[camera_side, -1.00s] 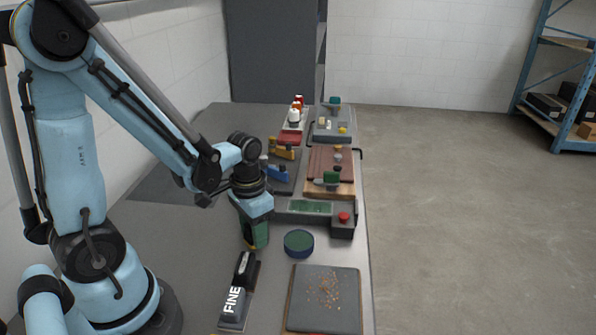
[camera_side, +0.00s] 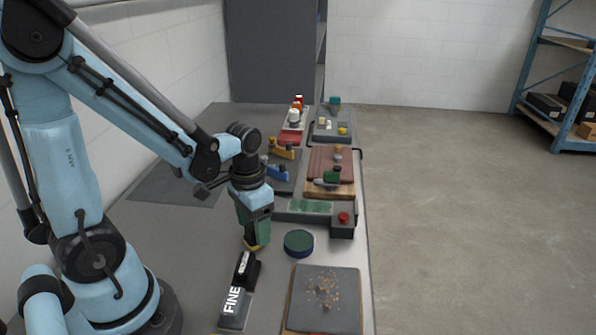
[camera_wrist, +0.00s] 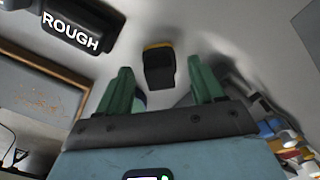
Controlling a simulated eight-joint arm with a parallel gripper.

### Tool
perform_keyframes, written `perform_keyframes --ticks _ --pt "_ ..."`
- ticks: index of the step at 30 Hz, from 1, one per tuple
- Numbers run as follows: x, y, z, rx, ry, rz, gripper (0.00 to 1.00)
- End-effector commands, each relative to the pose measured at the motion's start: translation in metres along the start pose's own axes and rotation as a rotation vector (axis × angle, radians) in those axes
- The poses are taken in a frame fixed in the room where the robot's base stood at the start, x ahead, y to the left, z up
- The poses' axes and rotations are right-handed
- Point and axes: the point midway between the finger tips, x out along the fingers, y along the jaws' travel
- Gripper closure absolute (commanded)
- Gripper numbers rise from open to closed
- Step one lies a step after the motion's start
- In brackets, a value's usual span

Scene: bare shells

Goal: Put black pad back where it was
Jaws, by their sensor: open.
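A small black pad with a yellow-orange edge (camera_wrist: 159,67) shows in the wrist view, between and beyond my two green fingers, with gaps on both sides. In the side view, a yellow bit (camera_side: 254,246), likely its edge, shows just under my gripper (camera_side: 255,230). The fingers hide most of it there, so I cannot tell its height over the grey table. My gripper also shows in the wrist view (camera_wrist: 164,92), open and empty. A black block marked FINE (camera_side: 236,292) lies in front of it. A block marked ROUGH (camera_wrist: 75,28) shows in the wrist view.
A round blue tin with a green top (camera_side: 298,243) stands close right of my gripper. A dark board with crumbs (camera_side: 345,284) lies at the front right. A box with a red button (camera_side: 342,225) and several trays stand behind. Bare table (camera_side: 175,230) lies to the left.

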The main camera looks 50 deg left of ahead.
Motion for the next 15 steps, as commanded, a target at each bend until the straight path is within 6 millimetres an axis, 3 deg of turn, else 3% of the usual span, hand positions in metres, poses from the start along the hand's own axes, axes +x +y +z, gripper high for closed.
perform_keyframes --ticks 15 --pt "-0.065 0.000 0.001 0.000 0.000 0.000 0.33"
